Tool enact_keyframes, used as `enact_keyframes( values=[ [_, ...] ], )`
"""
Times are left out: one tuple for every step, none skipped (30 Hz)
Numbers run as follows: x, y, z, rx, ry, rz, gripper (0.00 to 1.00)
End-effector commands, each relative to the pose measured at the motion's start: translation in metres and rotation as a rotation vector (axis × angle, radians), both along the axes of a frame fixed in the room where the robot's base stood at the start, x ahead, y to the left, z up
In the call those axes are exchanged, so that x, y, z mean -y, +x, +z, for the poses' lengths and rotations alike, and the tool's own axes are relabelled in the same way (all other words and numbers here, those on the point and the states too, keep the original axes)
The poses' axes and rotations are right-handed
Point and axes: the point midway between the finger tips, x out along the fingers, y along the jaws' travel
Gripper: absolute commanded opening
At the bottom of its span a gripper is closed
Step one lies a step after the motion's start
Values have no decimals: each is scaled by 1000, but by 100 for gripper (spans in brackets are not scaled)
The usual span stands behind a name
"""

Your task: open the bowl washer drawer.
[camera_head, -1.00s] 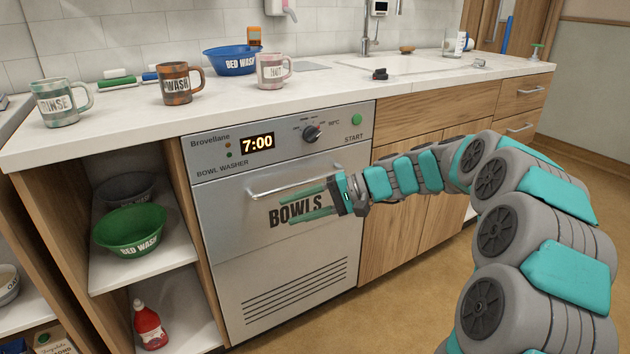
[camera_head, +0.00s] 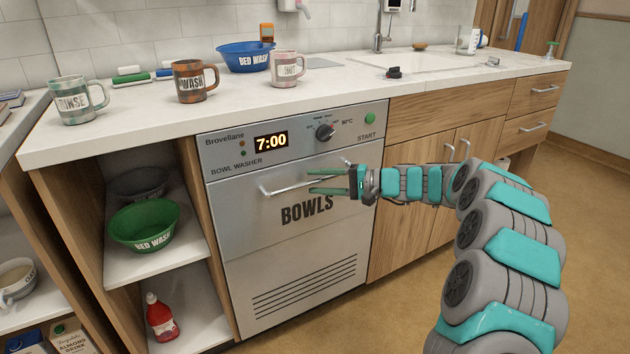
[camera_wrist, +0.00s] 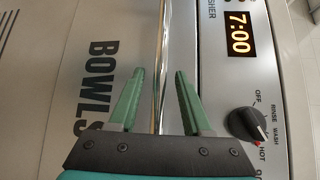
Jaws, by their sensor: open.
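The bowl washer drawer (camera_head: 285,235) is a silver front marked BOWLS under the control panel. It looks shut, flush with the cabinet. Its bar handle (camera_head: 285,187) runs across the top of the drawer. My gripper (camera_head: 309,184) is open at the right part of the handle. In the wrist view the chrome handle (camera_wrist: 161,65) runs between the two green fingers of my gripper (camera_wrist: 155,92), one on each side of it. I see a gap between the bar and each finger.
The control panel (camera_head: 225,147) above has a knob (camera_head: 325,132) and a 7:00 display. Mugs (camera_head: 192,82) and a blue bowl (camera_head: 243,57) stand on the counter. Open shelves at left hold a green bowl (camera_head: 144,228) and a red bottle (camera_head: 160,318). Floor at right is clear.

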Motion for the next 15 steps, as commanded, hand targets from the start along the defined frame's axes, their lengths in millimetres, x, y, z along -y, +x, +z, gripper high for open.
enact_keyframes(
  values=[
    [-5,1,-1,0,-1,0,49],
    [-6,1,-1,0,-1,0,49],
    [-8,2,-1,0,-1,-1,49],
    [-10,2,-2,0,-1,-1,49],
    [-10,2,-2,0,-1,-1,49],
    [-11,2,-2,0,0,-1,49],
    [-11,2,-2,0,0,-1,49],
    [-11,2,-2,0,0,-1,49],
    [-11,2,-2,0,0,-1,49],
    [-11,2,-2,0,0,-1,49],
    [-11,2,-2,0,0,-1,49],
    [-12,2,-2,0,0,-1,49],
    [-12,2,-2,0,0,-1,48],
    [-12,2,-2,0,-1,-1,44],
    [-11,2,-2,0,-1,-1,40]
  ],
)
